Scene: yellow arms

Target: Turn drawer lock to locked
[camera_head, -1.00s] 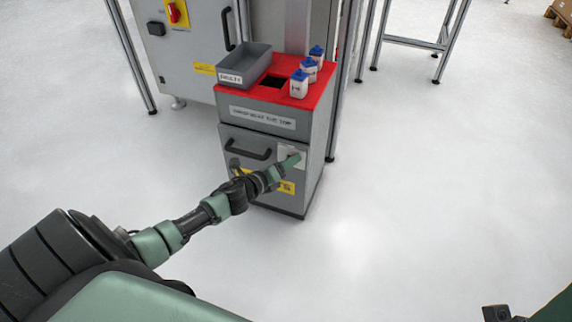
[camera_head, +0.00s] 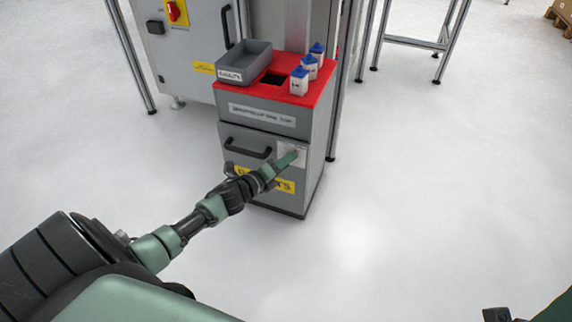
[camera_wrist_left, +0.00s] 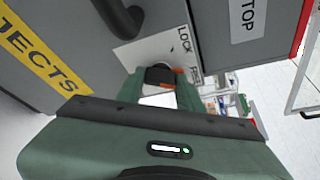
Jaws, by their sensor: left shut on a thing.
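The grey cabinet (camera_head: 262,150) with a red top has a drawer front with a black handle (camera_head: 247,149). A white lock plate (camera_head: 302,149) sits right of the handle, with "LOCK" and another partly hidden word on it in the left wrist view (camera_wrist_left: 150,47). My left gripper (camera_head: 291,158) reaches the plate from the left. In the left wrist view, my green fingers (camera_wrist_left: 158,88) are shut around a dark lock knob (camera_wrist_left: 159,74) with orange beside it. The knob's pointing direction is mostly hidden. My right gripper is not seen.
A grey bin (camera_head: 243,66) and several white bottles with blue caps (camera_head: 309,68) stand on the red top, around a dark opening (camera_head: 273,79). A larger grey machine cabinet (camera_head: 190,50) and metal frame legs stand behind. The floor in front is clear.

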